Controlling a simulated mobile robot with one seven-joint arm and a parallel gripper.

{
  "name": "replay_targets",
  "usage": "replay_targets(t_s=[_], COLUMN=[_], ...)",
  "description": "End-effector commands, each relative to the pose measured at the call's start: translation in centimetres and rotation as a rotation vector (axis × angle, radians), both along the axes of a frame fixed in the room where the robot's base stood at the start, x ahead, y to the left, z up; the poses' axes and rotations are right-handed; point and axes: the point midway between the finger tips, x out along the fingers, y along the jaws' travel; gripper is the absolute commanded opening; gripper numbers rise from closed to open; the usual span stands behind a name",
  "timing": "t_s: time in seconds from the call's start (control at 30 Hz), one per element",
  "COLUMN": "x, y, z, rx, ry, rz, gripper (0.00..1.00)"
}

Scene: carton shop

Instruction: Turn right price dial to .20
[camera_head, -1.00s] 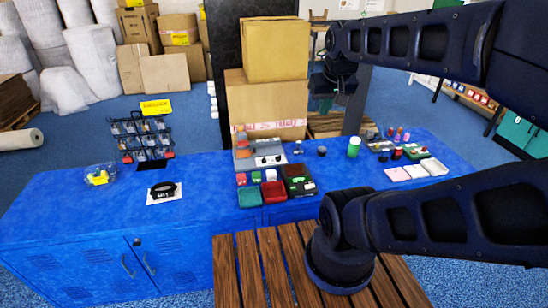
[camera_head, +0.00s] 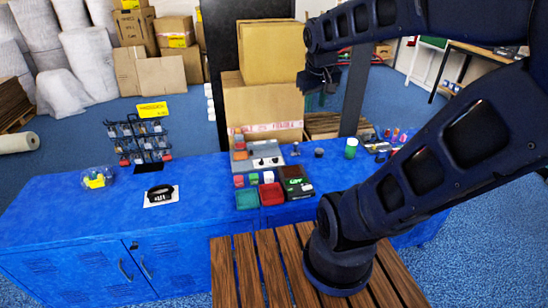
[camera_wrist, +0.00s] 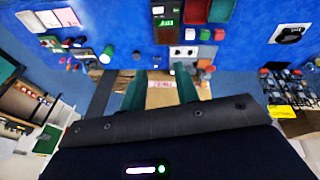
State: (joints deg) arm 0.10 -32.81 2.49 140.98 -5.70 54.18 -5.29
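A grey device (camera_head: 241,165) stands on the blue workbench, with a white panel (camera_head: 266,162) carrying two small dark dials. The panel also shows, upside down, in the wrist view (camera_wrist: 183,50). The dials' markings are too small to read. My gripper (camera_head: 322,92) is high above and behind the bench, to the right of the device, well apart from it. In the wrist view its two green fingers (camera_wrist: 161,88) are spread with nothing held between them.
In front of the device are a green tray (camera_head: 248,199), a red tray (camera_head: 271,194) and a dark box (camera_head: 296,182). A black object (camera_head: 160,193) lies on a white card. Tall cartons (camera_head: 262,105) stand behind the bench.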

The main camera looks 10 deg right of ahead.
Motion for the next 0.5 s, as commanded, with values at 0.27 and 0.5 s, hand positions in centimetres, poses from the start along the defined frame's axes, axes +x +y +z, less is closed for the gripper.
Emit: replay_targets(t_s=[0.27,0.5], x=[6.0,11.1], y=[0.2,0.7], z=[-1.5,-3.7], rx=[-0.128,-0.221], ry=[0.102,0.187], rz=[0.161,0.31], gripper=[0.31,0.31])
